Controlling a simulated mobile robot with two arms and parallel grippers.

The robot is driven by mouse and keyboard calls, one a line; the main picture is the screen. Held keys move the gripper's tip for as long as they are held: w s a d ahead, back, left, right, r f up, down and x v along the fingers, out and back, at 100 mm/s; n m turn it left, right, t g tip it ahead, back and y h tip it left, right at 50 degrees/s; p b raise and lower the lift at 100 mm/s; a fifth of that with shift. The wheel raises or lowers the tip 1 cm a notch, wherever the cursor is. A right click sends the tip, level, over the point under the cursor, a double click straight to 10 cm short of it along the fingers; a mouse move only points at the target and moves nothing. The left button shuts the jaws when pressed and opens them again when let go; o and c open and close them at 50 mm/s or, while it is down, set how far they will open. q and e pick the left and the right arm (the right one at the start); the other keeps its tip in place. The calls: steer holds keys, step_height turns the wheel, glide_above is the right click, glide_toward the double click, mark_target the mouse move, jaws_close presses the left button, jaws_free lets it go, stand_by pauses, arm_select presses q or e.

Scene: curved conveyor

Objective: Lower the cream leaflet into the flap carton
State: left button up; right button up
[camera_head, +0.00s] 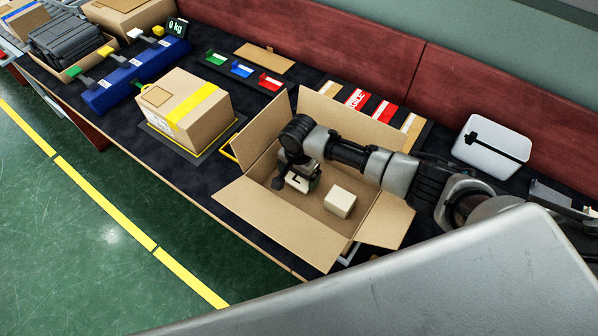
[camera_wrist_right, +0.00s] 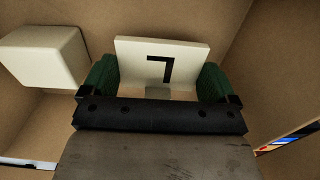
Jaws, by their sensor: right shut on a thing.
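The flap carton (camera_head: 262,225) stands open on the dark bench with its flaps spread outward. My right gripper (camera_head: 299,184) reaches down inside it, toward the left part of the carton. It is shut on the cream leaflet (camera_head: 298,183), which bears a black mark. In the right wrist view the leaflet (camera_wrist_right: 190,62) sits between the two green finger pads of the gripper (camera_wrist_right: 160,82), with brown carton walls around. Whether the leaflet touches the carton floor cannot be told. My left gripper is not in view.
A cream block (camera_head: 340,201) lies in the carton, right of the gripper; it also shows in the right wrist view (camera_wrist_right: 42,55). A closed taped carton (camera_head: 186,108) stands to the left. A white case (camera_head: 490,146) with a black strap is at the right.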

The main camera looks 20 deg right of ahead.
steer(key=shift+f+b, duration=0.55)
steer(key=shift+f, duration=0.55)
stand_by(0.4)
steer(key=o, duration=0.6)
steer(key=shift+r, duration=0.1)
step_height(320, 180, up, 11)
steer(key=shift+f, duration=0.15)
